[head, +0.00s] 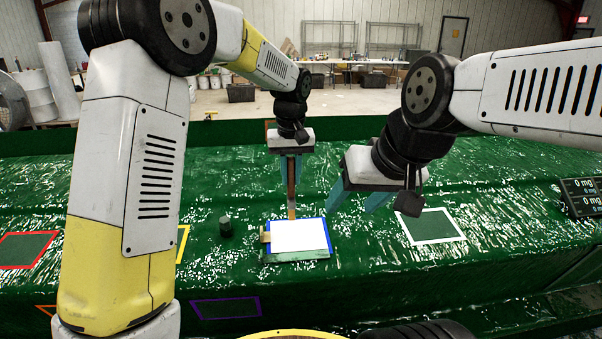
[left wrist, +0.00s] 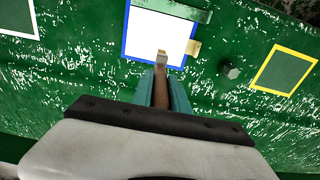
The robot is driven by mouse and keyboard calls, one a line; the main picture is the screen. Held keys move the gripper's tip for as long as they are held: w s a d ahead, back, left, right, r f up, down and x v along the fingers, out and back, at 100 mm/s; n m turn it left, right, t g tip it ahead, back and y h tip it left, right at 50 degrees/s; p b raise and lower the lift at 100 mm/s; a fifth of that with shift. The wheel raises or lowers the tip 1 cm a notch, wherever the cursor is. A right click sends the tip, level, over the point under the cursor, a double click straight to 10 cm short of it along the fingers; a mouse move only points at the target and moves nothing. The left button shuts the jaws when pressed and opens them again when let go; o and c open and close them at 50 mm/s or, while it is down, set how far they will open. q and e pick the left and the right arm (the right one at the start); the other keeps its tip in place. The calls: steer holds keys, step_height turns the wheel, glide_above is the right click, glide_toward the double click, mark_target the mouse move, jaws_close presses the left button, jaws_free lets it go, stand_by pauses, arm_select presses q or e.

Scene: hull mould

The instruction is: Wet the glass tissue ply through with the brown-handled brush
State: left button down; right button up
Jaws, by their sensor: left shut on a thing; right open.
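The white glass tissue ply (head: 298,236) lies flat inside a blue outline on the green mould surface. It also shows in the left wrist view (left wrist: 150,38). My left gripper (head: 291,178) is shut on the brown-handled brush (head: 291,199), held upright with its head down at the far edge of the ply. In the left wrist view the brush (left wrist: 161,75) reaches over the ply's edge; whether the bristles touch it I cannot tell. My right gripper (head: 358,205) is open and empty, above the surface to the right of the ply.
A small dark green cylinder (head: 226,227) stands left of the ply. A green bar (head: 296,257) lies along the ply's near edge, with a small tan block (head: 265,236) at its left. White (head: 432,226), red (head: 28,250) and purple (head: 226,308) outlines mark bare patches. A scale display (head: 582,197) is at far right.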

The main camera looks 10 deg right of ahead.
arm_select(q)
steer(key=a, duration=0.7)
steer(key=s+f, duration=0.3)
steer(key=s, duration=0.4)
steer(key=shift+s+d+f, duration=0.25)
steer(key=shift+d+f, duration=0.05)
steer(key=shift+f, duration=0.05)
steer(key=shift+w+f, duration=0.1)
steer(key=shift+f, duration=0.65)
stand_by(0.6)
steer(key=d+r, duration=0.1)
steer(key=d, duration=0.7)
steer(key=shift+s+r, duration=0.25)
steer(key=shift+w+f, duration=0.1)
steer(key=shift+f, duration=0.7)
stand_by(0.7)
